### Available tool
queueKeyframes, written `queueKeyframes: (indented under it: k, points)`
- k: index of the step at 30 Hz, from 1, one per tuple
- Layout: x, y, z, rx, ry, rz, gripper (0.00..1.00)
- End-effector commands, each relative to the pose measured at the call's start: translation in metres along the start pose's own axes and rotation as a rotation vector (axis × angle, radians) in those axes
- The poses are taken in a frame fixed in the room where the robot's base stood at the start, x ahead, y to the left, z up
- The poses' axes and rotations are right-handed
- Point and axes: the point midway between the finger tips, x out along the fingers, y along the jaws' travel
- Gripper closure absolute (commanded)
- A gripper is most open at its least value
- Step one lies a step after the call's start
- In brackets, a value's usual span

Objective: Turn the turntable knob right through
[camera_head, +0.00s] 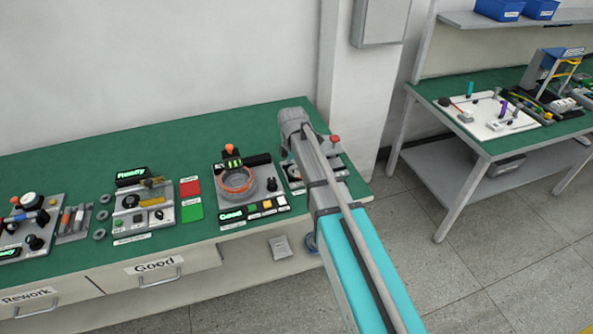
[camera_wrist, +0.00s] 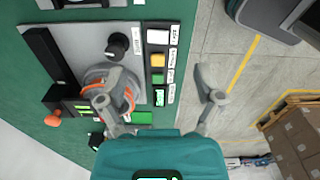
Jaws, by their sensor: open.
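A black knob (camera_head: 272,184) stands on the grey plate of a test station, right of an orange-ringed round part (camera_head: 236,181). In the wrist view the knob (camera_wrist: 117,44) shows near the top, with a pale pointer mark on it. The ringed part (camera_wrist: 128,98) lies partly behind my left finger. My gripper (camera_wrist: 150,86) is open and empty, its fingers wide apart. The knob lies ahead of the fingers, apart from them.
Yellow, green and white buttons (camera_wrist: 158,61) line the station's edge beside the knob. A black bar (camera_wrist: 46,60) and an orange-topped post (camera_wrist: 53,121) stand on its other side. Other stations fill the bench (camera_head: 100,150). Floor lies beyond the bench edge.

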Motion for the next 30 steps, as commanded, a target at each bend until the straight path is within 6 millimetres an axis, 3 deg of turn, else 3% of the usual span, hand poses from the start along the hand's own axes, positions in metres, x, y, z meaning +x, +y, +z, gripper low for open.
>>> queueKeyframes:
  k: [9, 30]
  points:
    - [0.003, -0.015, 0.007, 0.118, 0.000, 0.000, 0.15]
    - [0.003, -0.015, 0.008, 0.127, 0.000, 0.000, 0.15]
